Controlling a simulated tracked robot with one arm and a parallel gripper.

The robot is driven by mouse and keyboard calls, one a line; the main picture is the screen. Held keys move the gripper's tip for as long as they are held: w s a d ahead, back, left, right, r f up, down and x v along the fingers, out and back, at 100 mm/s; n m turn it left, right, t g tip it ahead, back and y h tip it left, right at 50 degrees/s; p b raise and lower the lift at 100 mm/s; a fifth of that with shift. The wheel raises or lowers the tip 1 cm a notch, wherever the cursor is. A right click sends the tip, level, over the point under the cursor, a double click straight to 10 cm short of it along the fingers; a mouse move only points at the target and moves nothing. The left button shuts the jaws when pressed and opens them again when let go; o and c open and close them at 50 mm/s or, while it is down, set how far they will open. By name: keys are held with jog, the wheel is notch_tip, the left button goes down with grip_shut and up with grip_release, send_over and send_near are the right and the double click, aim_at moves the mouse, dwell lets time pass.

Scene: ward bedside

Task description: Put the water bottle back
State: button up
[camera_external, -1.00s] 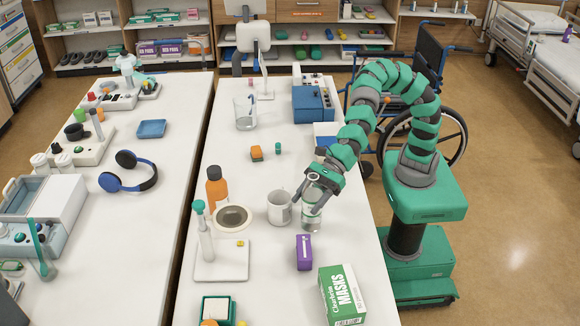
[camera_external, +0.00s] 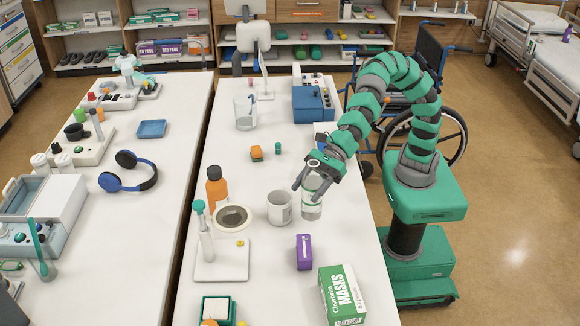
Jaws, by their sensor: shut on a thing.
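My gripper (camera_external: 311,188) comes down from the upper right and is shut on the bottle's upper part. The fingers and wrist hide the bottle's top. I cannot tell whether its base touches the table or hangs slightly above it.
An orange bottle (camera_external: 216,188), a dark-centred round dish (camera_external: 233,218) and a pipette stand (camera_external: 222,262) are to the left. A purple box (camera_external: 304,253) and a masks box (camera_external: 342,296) stand in front.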

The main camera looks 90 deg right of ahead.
aim_at(310, 172)
jog(key=shift+s+a+r, duration=0.1)
jog(key=shift+r, duration=4.6)
jog(key=w+d+m+t+h+p, duration=0.25)
jog(key=w+d, duration=0.25)
jog(key=d, duration=0.7)
jog(key=w+d+m+t+h+p, duration=0.1)
jog(key=w+d+m+h+p, duration=0.25)
jog(key=d, duration=0.95)
jog(key=f, duration=0.3)
jog(key=w+f, duration=0.1)
jog(key=f, duration=0.1)
jog(key=shift+d+b, duration=0.15)
jog(key=shift+b, duration=0.15)
jog(key=shift+f, duration=0.1)
notch_tip(310, 172, down, 10)
jog(key=b, duration=0.5)
jog(key=shift+b, duration=0.35)
jog(key=o, duration=1.2)
jog(key=shift+c, duration=0.2)
